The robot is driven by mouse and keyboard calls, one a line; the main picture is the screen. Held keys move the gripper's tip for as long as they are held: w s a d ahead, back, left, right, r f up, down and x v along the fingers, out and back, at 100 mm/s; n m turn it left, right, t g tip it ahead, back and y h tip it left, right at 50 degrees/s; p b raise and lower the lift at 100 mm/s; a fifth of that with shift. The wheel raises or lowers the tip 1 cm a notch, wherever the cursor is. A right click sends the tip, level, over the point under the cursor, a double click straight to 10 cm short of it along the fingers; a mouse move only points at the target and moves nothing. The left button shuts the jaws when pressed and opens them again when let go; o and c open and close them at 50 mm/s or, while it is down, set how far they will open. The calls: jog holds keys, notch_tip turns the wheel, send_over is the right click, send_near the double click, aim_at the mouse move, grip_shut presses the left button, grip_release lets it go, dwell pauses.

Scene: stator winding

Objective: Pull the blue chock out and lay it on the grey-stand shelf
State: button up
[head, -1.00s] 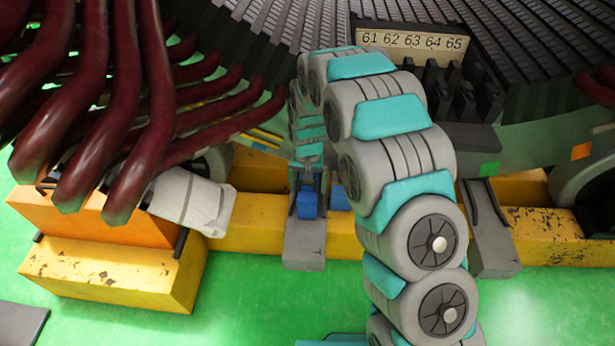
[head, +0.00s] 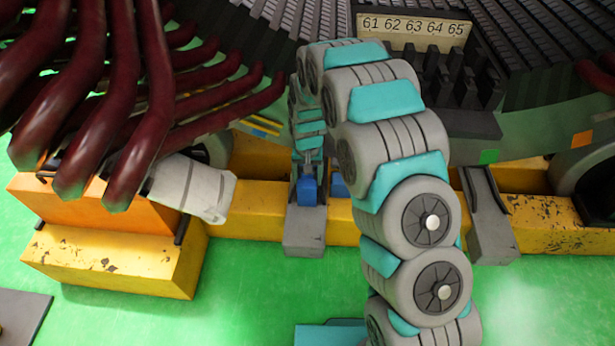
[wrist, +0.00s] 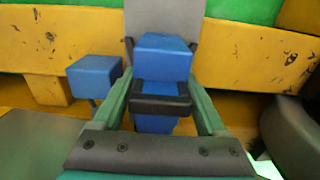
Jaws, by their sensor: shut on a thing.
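My gripper (head: 307,160) hangs down over the near end of a grey stand, shut on the blue chock (head: 307,190). In the wrist view my gripper's green fingers (wrist: 160,90) are on both sides of the blue chock (wrist: 164,55), with a black band across it. The grey-stand shelf (head: 304,240) reaches out toward me below and in front of the chock; it also shows in the wrist view (wrist: 145,22) beyond the chock. I cannot tell whether the chock touches the shelf.
A second blue block (head: 339,187) stands beside the chock, close to my gripper. A yellow beam (head: 255,215) runs past the stand. Dark red tubes (head: 140,110) crowd the left. Another grey stand (head: 487,225) is at right. Green floor in front is open.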

grip_shut()
dwell(0.4)
